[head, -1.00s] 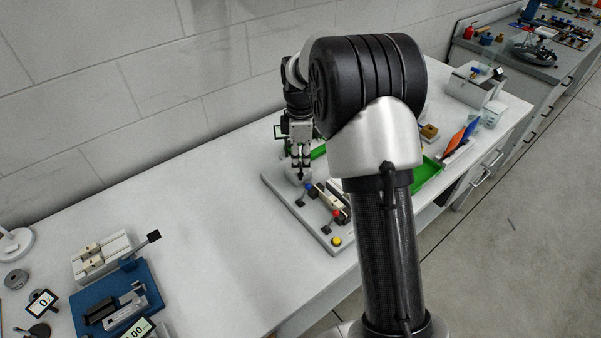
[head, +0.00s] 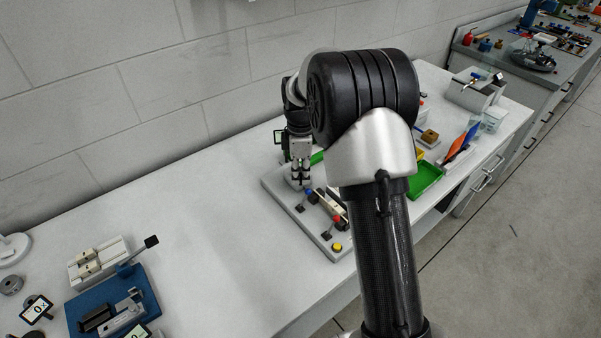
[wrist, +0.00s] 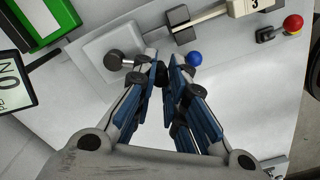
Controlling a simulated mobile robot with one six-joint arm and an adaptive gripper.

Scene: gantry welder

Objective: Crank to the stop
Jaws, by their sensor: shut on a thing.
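A light grey fixture plate (head: 283,208) lies on the bench. In the wrist view it carries a raised square block (wrist: 97,45) with a crank, whose round dark hub (wrist: 112,61) sits on the block. A short arm runs from the hub to a dark handle (wrist: 161,76). My gripper (wrist: 168,66) is shut on this handle, with its fingers on both sides of it. The fingers partly hide the handle. In the head view my gripper (head: 300,180) is low over the plate's far left part, and the crank is mostly hidden there.
Beside my right finger is a blue ball (wrist: 194,58). Farther right are a beige bar (wrist: 216,13) and a red knob (wrist: 293,23). A green tray (head: 426,178) and a yellow button (head: 337,247) show in the head view.

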